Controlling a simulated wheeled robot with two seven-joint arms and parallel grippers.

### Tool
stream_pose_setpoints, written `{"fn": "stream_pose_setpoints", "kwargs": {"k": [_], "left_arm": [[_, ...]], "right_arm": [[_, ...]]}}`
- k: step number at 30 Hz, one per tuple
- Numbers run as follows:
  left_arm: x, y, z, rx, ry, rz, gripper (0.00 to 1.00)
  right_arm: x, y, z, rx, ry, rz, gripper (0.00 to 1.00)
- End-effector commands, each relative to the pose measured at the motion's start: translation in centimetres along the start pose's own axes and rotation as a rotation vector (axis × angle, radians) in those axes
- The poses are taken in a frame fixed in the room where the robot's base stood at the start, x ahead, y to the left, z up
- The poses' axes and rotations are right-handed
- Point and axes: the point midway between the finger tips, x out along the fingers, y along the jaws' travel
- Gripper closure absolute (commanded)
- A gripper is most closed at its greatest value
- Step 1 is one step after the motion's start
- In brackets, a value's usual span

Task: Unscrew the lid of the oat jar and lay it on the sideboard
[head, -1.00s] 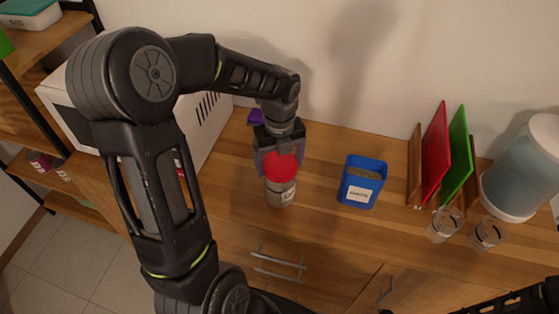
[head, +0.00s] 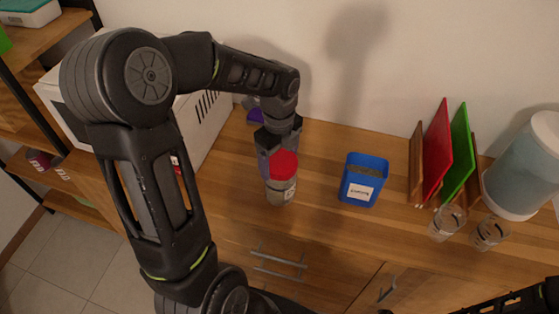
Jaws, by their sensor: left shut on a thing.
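The oat jar (head: 280,192) is a small clear jar with pale contents, standing upright near the front edge of the wooden sideboard (head: 330,226). Its red lid (head: 284,165) is on top of it; I see no gap between lid and jar. My left gripper (head: 279,155) points down from above and is shut on the red lid, with one finger at its left and the other towards the back right. The gripper hides part of the lid. Part of my right arm shows at the bottom right, but its gripper is out of view.
A blue open container (head: 363,181) with a label stands right of the jar. Red (head: 437,150) and green (head: 458,150) boards stand in a wooden rack, with two glasses (head: 447,222) and a large dispenser (head: 525,170) beside them. A white microwave (head: 205,125) is at left. Bare wood surrounds the jar.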

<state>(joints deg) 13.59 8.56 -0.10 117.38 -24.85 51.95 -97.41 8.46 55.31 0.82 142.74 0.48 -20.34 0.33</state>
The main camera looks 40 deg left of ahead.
Motion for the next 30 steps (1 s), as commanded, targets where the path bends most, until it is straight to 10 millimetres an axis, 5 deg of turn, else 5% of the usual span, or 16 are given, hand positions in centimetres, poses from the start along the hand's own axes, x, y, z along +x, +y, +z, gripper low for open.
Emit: {"fn": "stream_pose_setpoints", "kwargs": {"k": [6, 20, 30], "left_arm": [[0.0, 0.1, 0.0, -0.299, 0.001, -0.002, 0.63], [-0.1, 0.1, 0.0, -0.391, 0.001, -0.003, 0.63], [-0.1, 0.3, -0.2, -0.934, 0.001, -0.005, 0.63]], "right_arm": [[0.7, 0.3, 0.0, 0.000, 0.000, 0.000, 0.64], [0.9, 0.3, 0.0, 0.000, 0.000, 0.000, 0.64], [2.0, 0.8, 0.0, 0.000, 0.000, 0.000, 0.64]]}}
